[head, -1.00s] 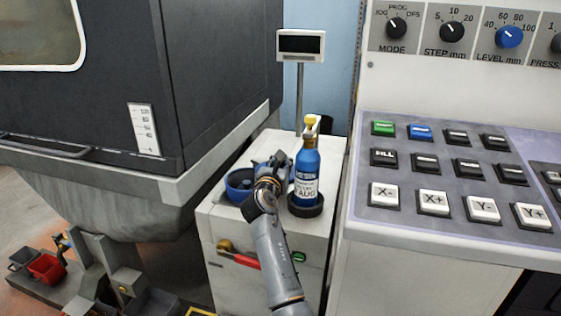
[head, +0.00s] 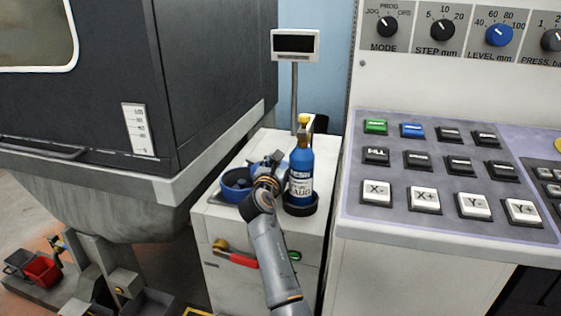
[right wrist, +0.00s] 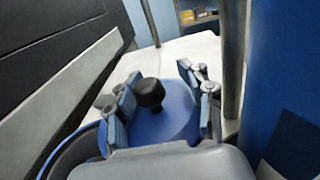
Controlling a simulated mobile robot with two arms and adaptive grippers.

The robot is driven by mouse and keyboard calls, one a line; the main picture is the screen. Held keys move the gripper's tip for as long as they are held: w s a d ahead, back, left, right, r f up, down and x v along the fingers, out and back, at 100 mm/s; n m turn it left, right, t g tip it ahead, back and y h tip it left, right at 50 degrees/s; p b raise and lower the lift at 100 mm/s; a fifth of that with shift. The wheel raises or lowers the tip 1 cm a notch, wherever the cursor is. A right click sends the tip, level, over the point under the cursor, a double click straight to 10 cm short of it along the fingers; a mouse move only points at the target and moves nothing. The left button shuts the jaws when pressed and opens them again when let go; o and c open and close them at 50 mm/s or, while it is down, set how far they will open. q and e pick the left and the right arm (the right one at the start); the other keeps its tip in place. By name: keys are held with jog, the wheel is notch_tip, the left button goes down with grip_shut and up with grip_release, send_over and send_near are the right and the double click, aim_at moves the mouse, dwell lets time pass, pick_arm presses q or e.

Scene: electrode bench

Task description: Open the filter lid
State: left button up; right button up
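The filter's blue lid (right wrist: 178,118), with a black knob (right wrist: 150,94), shows between the fingers in the right wrist view. A blue rim with a dark inside (right wrist: 75,142) shows at the lower left there; I cannot tell how the lid sits on it. In the head view the round blue filter (head: 230,192) stands on the white cabinet, partly hidden by my right gripper (head: 268,168). My right gripper, also in the right wrist view (right wrist: 158,100), is open, its fingers on either side of the knob and apart from it. My left gripper is out of view.
A blue bottle (head: 301,162) stands in a black ring holder (head: 301,207) close to the right of my gripper. A display on a pole (head: 295,44) stands behind. A red handle (head: 244,260) is on the cabinet front. A button panel (head: 450,190) is at the right.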

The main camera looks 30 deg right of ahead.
jog(key=shift+w+a+r, duration=0.1)
jog(key=shift+r, duration=0.2)
notch_tip(320, 180, up, 9)
jog(key=shift+r, duration=0.2)
dwell(0.5)
